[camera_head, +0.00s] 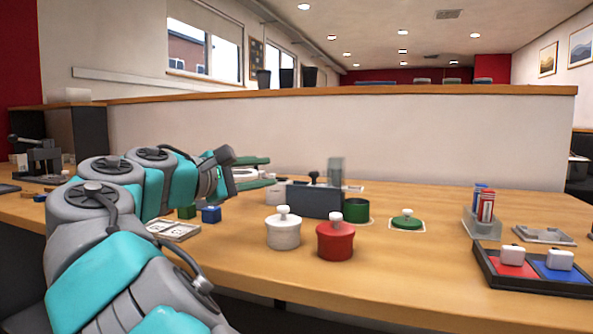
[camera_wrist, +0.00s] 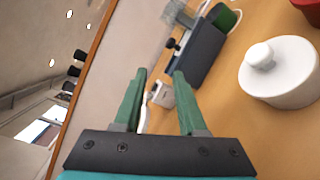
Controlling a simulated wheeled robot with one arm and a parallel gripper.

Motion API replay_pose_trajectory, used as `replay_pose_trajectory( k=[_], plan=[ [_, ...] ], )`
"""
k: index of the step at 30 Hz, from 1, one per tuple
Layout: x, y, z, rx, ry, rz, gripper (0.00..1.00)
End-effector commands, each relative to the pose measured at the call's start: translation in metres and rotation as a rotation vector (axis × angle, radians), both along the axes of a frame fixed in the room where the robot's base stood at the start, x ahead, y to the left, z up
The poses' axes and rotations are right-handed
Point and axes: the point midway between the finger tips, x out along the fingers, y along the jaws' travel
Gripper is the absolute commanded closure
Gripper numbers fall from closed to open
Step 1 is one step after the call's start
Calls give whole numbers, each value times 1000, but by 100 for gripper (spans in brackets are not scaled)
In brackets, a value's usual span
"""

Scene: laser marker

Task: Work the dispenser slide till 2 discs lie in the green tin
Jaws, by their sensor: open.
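The dispenser (camera_head: 314,201) is a dark grey block with a clear tube (camera_head: 336,170) standing on it; it also shows in the wrist view (camera_wrist: 203,50). The green tin (camera_head: 356,210) stands open against its right side; its contents are hidden, and the discs in the tube cannot be made out. In the wrist view a pale grey piece (camera_wrist: 161,94), seemingly the slide's end, sticks out of the dispenser's near end. My gripper (camera_wrist: 160,73) is open, with green fingers, left of the dispenser in the head view. The pale piece appears between the fingers; contact cannot be told.
A white lidded pot (camera_head: 283,235) and a red one (camera_head: 335,242) stand in front of the dispenser. A green knobbed lid (camera_head: 406,222) lies to the right. Farther right are a card holder (camera_head: 481,225) and a black tray (camera_head: 533,284). A low partition (camera_head: 400,140) runs behind.

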Motion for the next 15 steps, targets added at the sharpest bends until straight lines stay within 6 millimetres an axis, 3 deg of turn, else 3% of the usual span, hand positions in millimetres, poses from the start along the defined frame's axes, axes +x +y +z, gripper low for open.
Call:
replay_pose_trajectory(
  k=[3,9,15],
  plan=[
    [9,-16,-2,-282,211,-4,60],
    [20,-36,-13,-681,528,-2,60],
    [25,-45,-21,-871,682,3,60]
  ],
)
